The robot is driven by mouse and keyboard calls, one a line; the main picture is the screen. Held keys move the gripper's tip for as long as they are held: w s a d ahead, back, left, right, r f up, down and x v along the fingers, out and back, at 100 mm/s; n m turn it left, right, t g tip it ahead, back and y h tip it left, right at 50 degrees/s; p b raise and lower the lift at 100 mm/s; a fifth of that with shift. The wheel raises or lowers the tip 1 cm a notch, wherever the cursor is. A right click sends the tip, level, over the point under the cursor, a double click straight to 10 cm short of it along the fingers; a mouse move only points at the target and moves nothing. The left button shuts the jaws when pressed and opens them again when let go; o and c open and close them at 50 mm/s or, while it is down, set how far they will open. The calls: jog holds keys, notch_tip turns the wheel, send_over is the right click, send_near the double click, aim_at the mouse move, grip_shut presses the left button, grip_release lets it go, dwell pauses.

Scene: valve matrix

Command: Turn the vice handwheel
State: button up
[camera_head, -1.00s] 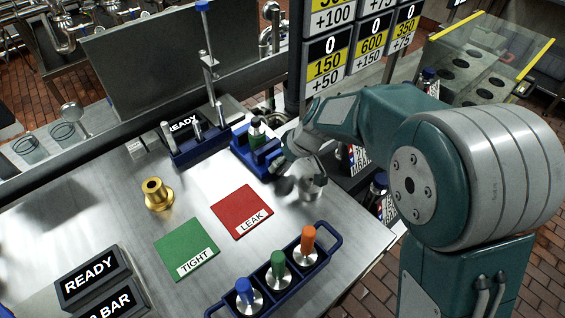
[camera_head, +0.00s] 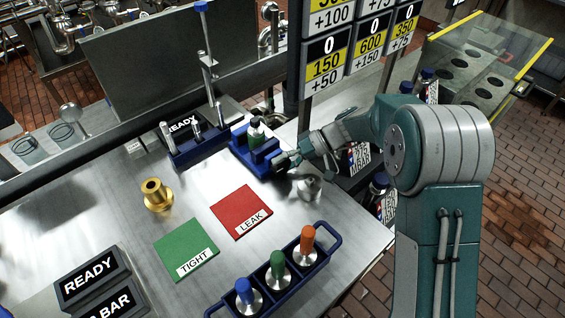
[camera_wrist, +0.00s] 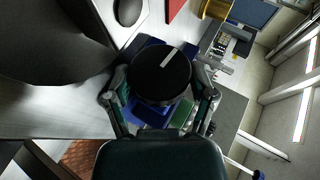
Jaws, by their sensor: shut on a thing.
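My gripper (camera_head: 286,160) is at the vice's right side. In the wrist view my gripper (camera_wrist: 160,92) has one finger on each side of the handwheel and is shut on it. The head view hides most of the handwheel behind my gripper.
A red LEAK mat (camera_head: 241,213) and a green TIGHT mat (camera_head: 187,250) lie on the bench. A brass fitting (camera_head: 157,194) stands left of them. A blue rack (camera_head: 276,283) with three coloured handles is at the front. A metal cylinder (camera_head: 309,188) stands close to my gripper.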

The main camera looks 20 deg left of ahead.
jog(key=shift+d+f+g+y, duration=0.1)
jog(key=shift+f+g+y, duration=0.1)
jog(key=shift+g+y, duration=0.15)
jog(key=shift+m, duration=0.3)
jog(key=o, duration=1)
jog(key=shift+w, duration=0.15)
jog(key=shift+o, duration=0.2)
jog(key=shift+r, duration=0.1)
